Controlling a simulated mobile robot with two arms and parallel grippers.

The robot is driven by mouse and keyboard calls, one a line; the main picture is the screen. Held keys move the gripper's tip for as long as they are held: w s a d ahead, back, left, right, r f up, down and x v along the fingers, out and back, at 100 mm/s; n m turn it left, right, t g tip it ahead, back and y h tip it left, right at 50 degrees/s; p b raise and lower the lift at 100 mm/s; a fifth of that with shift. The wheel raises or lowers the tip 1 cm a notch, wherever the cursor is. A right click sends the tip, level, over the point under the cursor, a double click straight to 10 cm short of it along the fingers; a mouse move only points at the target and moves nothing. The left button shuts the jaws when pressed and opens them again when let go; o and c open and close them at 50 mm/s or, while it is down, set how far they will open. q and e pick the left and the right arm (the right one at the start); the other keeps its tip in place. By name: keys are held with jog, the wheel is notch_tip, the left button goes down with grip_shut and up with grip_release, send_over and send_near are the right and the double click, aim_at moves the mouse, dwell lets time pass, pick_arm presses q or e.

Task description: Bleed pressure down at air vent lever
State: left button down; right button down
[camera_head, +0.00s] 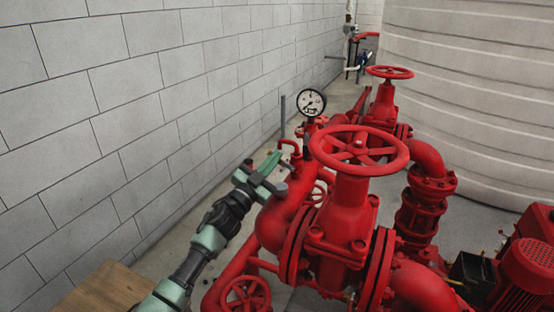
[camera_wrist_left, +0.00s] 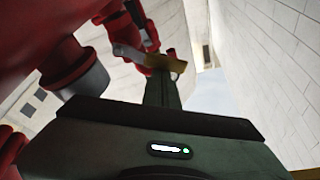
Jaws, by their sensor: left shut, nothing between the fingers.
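My left gripper (camera_head: 272,162) reaches in from the left, beside the red pump piping and just below the pressure gauge (camera_head: 311,103). Its fingers are shut with nothing between them; they also show in the left wrist view (camera_wrist_left: 162,92). A small red bent piece (camera_head: 289,144) stands close to the fingertips; I cannot tell for sure whether it is the air vent lever. In the left wrist view a brass-coloured piece (camera_wrist_left: 168,62) shows at the fingertips, seemingly touching or very close. My right gripper is not in view.
A large red handwheel valve (camera_head: 358,150) stands right of my left gripper, with another handwheel (camera_head: 389,72) behind. A smaller handwheel (camera_head: 246,293) is low in front. A block wall (camera_head: 150,110) runs along the left. A ribbed tank (camera_head: 470,110) fills the back right.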

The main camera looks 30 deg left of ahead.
pick_arm(q)
jog(key=shift+a+f+n+y+b, duration=0.25)
jog(key=shift+a+f+n+b, duration=0.2)
jog(key=shift+f+n, duration=0.2)
jog(key=shift+a+f+n+y+b, duration=0.3)
jog(key=shift+f+n+b, duration=0.1)
jog(key=shift+f+n, duration=0.2)
jog(key=shift+f, duration=0.2)
notch_tip(320, 180, up, 5)
jog(key=p, duration=0.3)
jog(key=shift+w+a+f+p, duration=0.1)
jog(key=shift+f+p, duration=0.1)
jog(key=shift+p, duration=0.1)
jog(key=b+v, duration=0.4)
jog(key=v, duration=0.6)
jog(key=shift+d+f, duration=0.35)
jog(key=shift+d, duration=0.3)
